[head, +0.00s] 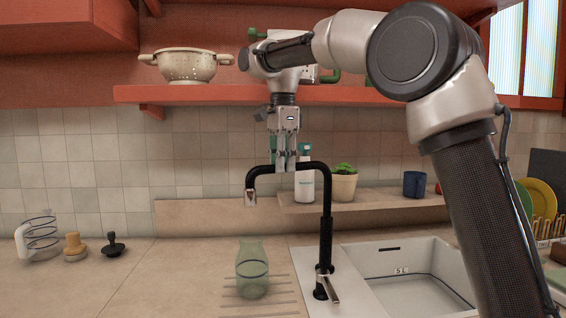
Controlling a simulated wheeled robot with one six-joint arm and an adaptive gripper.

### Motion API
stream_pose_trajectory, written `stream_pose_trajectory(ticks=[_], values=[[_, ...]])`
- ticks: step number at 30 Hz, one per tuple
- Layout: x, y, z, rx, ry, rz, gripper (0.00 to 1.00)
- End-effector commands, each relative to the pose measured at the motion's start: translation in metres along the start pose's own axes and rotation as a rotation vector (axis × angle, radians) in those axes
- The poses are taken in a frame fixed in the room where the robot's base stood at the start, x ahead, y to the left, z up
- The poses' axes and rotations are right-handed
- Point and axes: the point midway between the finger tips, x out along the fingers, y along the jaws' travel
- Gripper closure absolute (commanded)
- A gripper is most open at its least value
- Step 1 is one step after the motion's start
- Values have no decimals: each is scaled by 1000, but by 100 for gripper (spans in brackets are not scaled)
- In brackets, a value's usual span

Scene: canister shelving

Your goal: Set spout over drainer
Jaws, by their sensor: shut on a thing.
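The black tap's spout (318,165) arches left from an upright post at the sink's left edge. Its grey nozzle (251,195) points down and, in the picture, sits above the green glass carafe (252,275); depth is hard to judge. The carafe stands upright on the drainer (285,291), a set of grooves in the counter left of the tap. My gripper (285,164) points down from above and is shut on the spout's horizontal top part. A small lever (329,288) is at the tap's foot.
The sink (366,266) lies right of the tap. A soap bottle (305,180), a plant pot (343,184) and a blue mug (414,184) stand on the ledge behind. A colander (186,68) is on the upper shelf.

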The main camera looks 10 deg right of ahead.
Motion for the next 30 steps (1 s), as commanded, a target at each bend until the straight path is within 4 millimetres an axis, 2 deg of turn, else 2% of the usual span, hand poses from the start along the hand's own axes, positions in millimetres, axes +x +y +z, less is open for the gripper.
stream_pose_trajectory(ticks=[5, 6, 9, 20, 23, 30], values=[[-3, -3, -1, 5, 1, -14, 100], [-3, -3, -1, 5, 1, -15, 74], [-2, -2, -1, 4, 1, -13, 58], [-5, -2, 0, 2, 0, -8, 58], [-17, -2, 0, 1, 0, -10, 58], [-71, -2, 0, 2, -1, -12, 58]])
